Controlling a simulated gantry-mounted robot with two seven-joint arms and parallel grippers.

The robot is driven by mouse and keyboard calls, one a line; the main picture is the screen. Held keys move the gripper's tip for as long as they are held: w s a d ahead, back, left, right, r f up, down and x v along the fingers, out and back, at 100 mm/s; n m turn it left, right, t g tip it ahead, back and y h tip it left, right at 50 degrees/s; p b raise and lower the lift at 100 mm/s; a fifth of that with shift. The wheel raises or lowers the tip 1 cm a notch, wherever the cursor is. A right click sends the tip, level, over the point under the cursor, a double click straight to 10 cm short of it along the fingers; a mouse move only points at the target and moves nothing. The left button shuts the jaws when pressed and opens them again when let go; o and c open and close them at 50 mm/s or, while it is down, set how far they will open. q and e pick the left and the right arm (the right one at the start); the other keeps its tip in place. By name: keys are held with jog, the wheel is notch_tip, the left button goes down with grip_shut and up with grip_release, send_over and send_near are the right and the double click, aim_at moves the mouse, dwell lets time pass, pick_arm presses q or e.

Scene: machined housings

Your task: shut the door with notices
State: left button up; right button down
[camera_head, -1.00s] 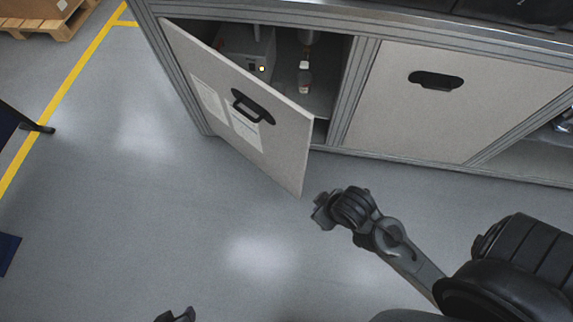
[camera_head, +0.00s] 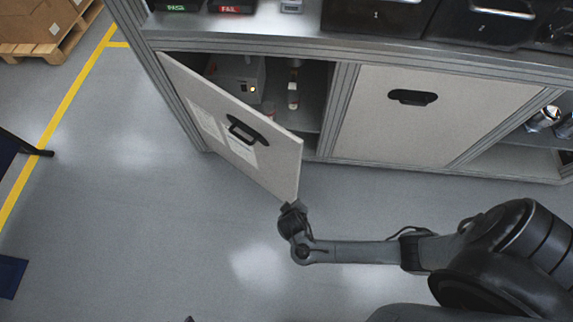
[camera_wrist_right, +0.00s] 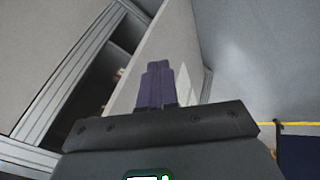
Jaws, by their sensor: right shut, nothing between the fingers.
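The door with notices (camera_head: 275,158) is a pale panel with two white sheets (camera_head: 241,155) and a black recessed handle (camera_head: 243,131). It stands ajar, hinged at its left, with its free edge swung out over the floor. My right gripper (camera_head: 292,206) is at the lower free corner of the door, shut and empty. In the right wrist view its closed fingers (camera_wrist_right: 155,84) overlap the door (camera_wrist_right: 168,42); I cannot tell whether they touch it. A small dark tip (camera_head: 188,319) at the bottom edge may be my left gripper; its jaws are hidden.
Inside the open compartment are a grey device (camera_head: 236,75) and a small bottle (camera_head: 293,95). A shut door (camera_head: 430,125) is to the right, then an open bay. Dark bins (camera_head: 380,15) stand on the worktop. The floor (camera_head: 120,210) left of the door is clear.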

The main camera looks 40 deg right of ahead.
jog(key=w+r+t+p, duration=0.1)
jog(key=w+r, duration=0.5)
jog(key=w, duration=0.1)
jog(key=b, duration=0.4)
send_near(287, 169)
notch_tip(287, 169, down, 4)
jog(key=w+a, duration=0.1)
jog(key=a, duration=0.2)
jog(key=d, duration=0.2)
jog(key=w+d, duration=0.1)
jog(key=d, duration=0.1)
jog(key=shift+d, duration=0.25)
pick_arm(q)
notch_tip(287, 169, down, 2)
jog(key=shift+f, duration=0.1)
pick_arm(e)
jog(key=shift+d, duration=0.1)
